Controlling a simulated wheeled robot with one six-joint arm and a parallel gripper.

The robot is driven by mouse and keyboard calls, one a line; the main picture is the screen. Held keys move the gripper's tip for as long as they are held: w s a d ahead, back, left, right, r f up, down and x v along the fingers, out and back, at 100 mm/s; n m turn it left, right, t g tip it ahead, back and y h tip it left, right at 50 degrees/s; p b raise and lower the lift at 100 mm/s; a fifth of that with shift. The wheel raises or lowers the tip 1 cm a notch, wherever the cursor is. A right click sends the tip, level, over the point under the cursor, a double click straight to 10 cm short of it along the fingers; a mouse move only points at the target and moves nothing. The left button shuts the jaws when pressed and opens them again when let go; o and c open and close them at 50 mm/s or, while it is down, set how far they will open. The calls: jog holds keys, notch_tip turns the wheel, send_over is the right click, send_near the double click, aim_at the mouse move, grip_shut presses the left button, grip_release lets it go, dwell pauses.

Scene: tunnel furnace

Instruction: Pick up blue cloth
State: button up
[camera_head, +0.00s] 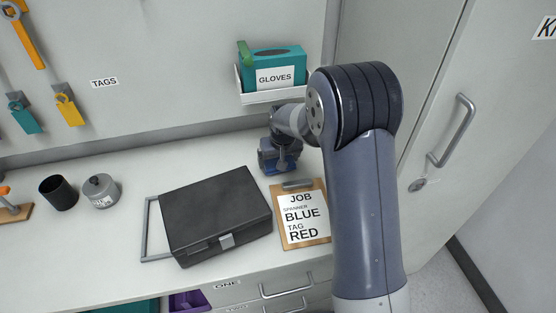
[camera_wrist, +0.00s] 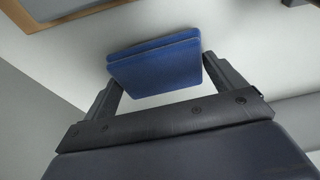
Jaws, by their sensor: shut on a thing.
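The blue cloth (camera_wrist: 155,66) is a folded, flat square pad in the wrist view. It sits between the two fingers of my gripper (camera_wrist: 158,72), which is shut on it by its left and right sides. In the head view my gripper (camera_head: 280,155) is low over the counter behind the clipboard, to the right of the black case. Some blue of the cloth (camera_head: 268,163) shows there, mostly hidden by the gripper. I cannot tell whether the cloth still touches the counter.
A black case (camera_head: 215,212) and a clipboard (camera_head: 300,215) lie in front on the white counter (camera_head: 120,240). A glove box (camera_head: 275,70) in a wall holder is above and behind. A black cup (camera_head: 58,193) and grey canister (camera_head: 101,191) stand at left. A cabinet door handle (camera_head: 455,130) is at right.

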notch_tip(320, 180, up, 11)
jog(key=b, duration=0.1)
jog(key=s+d+b, duration=0.2)
jog(key=s, duration=0.7)
jog(key=s+d+b, duration=0.1)
jog(key=s+b, duration=0.1)
jog(key=s, duration=0.7)
jog(key=shift+s+d+f, duration=0.3)
jog(key=shift+s+d, duration=0.05)
jog(key=shift+d, duration=0.05)
jog(key=o, duration=0.4)
jog(key=c, duration=0.3)
